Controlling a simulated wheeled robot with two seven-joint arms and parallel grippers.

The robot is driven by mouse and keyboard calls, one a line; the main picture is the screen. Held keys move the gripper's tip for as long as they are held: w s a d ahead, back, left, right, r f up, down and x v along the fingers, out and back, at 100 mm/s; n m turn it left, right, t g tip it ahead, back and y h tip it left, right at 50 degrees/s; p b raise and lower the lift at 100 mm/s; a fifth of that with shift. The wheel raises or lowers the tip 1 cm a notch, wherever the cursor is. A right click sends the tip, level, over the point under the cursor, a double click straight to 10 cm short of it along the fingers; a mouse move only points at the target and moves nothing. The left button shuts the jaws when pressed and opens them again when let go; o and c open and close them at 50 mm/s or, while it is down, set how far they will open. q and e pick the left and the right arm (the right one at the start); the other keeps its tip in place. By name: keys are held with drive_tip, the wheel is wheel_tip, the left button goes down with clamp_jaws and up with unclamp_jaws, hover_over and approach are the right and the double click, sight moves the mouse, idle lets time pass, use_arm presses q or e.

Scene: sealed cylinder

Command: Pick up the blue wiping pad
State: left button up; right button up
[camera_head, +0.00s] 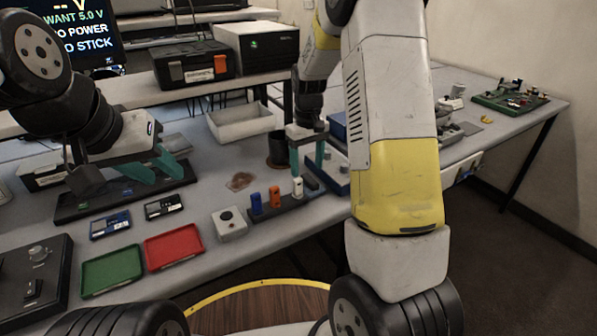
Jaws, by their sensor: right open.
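I cannot single out the blue wiping pad with certainty. A blue block (338,124) shows behind my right gripper, partly hidden by my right arm. A blue-edged tray (337,186) lies just right of that gripper, also partly covered by the arm. My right gripper (308,168) points down, open and empty, its teal fingers apart above the far end of a dark rack (280,208). My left gripper (164,178) is open and empty over a black panel (75,207) on the left, its teal fingers apart.
The rack holds blue (256,204), orange (275,196) and white (298,187) cylinders. A brownish patch (240,181) lies on the table behind it. Green (112,271) and red (174,247) trays and a white button box (229,224) are in front. A white bin (240,123) stands behind.

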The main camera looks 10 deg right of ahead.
sight(309, 177)
drive_tip(key=f, duration=0.4)
drive_tip(key=shift+s+d+f, duration=0.2)
drive_tip(key=shift+s+f, duration=0.1)
drive_tip(key=shift+f, duration=0.1)
drive_tip(key=c, duration=1)
drive_tip(key=shift+r, duration=0.15)
wheel_tip(309, 177, up, 10)
drive_tip(key=shift+f, duration=0.1)
drive_tip(key=o, duration=0.6)
drive_tip(key=shift+c, duration=0.2)
drive_tip(key=c, duration=0.4)
drive_tip(key=shift+s+f, duration=0.1)
